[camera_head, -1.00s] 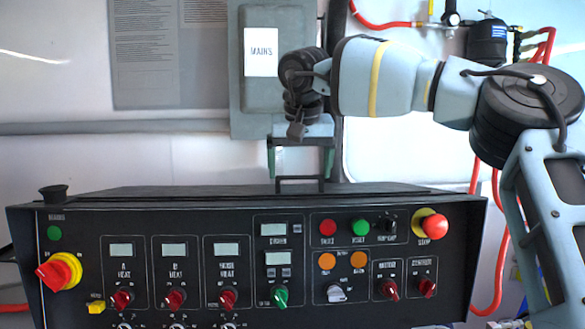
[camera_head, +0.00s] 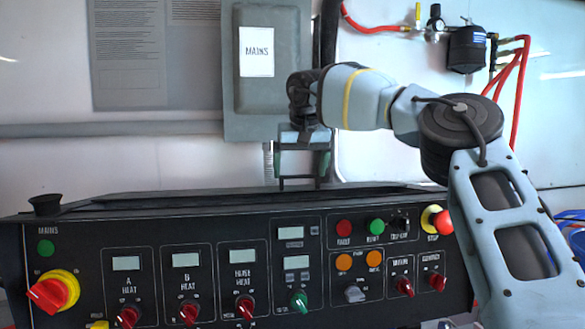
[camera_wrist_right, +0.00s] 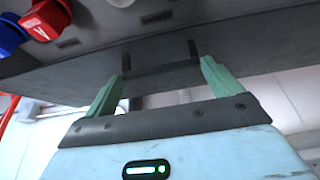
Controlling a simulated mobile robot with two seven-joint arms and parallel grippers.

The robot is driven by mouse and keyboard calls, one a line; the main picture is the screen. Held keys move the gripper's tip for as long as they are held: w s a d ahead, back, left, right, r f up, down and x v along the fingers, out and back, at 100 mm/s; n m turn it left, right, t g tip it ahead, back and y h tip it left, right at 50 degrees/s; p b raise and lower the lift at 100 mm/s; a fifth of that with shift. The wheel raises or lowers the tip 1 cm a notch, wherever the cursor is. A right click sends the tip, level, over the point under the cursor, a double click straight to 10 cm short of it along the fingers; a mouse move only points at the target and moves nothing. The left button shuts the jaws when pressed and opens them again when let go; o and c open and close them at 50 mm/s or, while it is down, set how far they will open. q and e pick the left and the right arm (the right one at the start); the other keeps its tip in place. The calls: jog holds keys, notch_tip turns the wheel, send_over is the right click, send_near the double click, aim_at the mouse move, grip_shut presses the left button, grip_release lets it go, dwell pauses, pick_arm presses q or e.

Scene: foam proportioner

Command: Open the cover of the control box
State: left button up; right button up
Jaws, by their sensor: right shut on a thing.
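The black control box (camera_head: 75,250) fills the lower part of the head view, with its front panel of knobs, buttons and displays facing me. Its dark top edge (camera_head: 170,203) carries a thin dark handle (camera_head: 298,186). The handle also shows in the right wrist view (camera_wrist_right: 160,70). My right gripper (camera_head: 302,168) reaches down from above, its green fingers shut on the handle from either side. In the wrist view the fingers (camera_wrist_right: 163,82) sit at the handle's two ends. My left gripper is not in view.
A grey mains box (camera_head: 270,110) hangs on the white wall behind the gripper. A filter unit (camera_head: 467,50) and red hoses (camera_head: 512,75) are at upper right. Red and blue connectors (camera_wrist_right: 45,18) show in the wrist view.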

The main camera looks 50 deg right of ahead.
jog(key=shift+w+d+f, duration=0.2)
jog(key=shift+w+d, duration=0.7)
jog(key=shift+w, duration=0.15)
jog(key=o, duration=1.1)
jog(key=v, duration=0.8)
